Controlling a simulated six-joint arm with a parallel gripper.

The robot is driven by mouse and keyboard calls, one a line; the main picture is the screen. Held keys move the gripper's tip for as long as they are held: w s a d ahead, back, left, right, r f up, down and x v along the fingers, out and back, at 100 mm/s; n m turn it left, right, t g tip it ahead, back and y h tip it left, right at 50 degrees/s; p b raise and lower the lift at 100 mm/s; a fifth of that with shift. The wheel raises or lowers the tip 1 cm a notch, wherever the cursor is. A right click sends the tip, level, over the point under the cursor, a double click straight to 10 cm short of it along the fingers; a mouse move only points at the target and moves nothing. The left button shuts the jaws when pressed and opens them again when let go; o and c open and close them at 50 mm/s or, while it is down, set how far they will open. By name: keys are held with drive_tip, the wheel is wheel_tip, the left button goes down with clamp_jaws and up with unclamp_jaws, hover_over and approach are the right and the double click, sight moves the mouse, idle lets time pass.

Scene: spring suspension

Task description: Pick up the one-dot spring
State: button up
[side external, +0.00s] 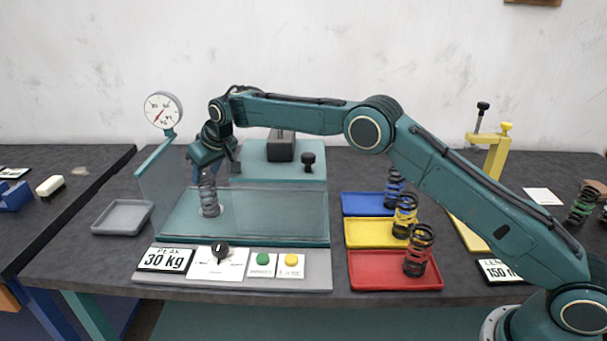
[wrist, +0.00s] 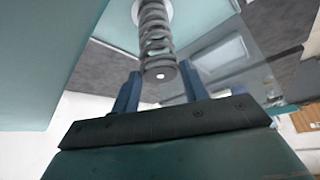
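A grey spring (side external: 209,197) stands roughly upright on the teal test bed, behind the clear guard. In the wrist view the same spring (wrist: 157,35) shows a single white dot on its dark end cap. My gripper (side external: 205,172) points down at the top of this spring. In the wrist view its two blue fingers (wrist: 160,74) are apart, one on each side of the cap, with visible gaps. The gripper looks open and holds nothing.
The clear guard (side external: 265,215) stands in front of the spring. A control panel (side external: 318,282) lies before it. Blue (side external: 365,203), yellow (side external: 365,233) and red (side external: 370,272) trays, each with a spring, are at right. An empty grey tray (side external: 122,217) is at left.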

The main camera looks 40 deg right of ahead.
clamp_jaws()
drive_tip(key=shift+r, duration=0.15)
wheel_tip(320, 180, up, 10)
idle(0.8)
idle(0.5)
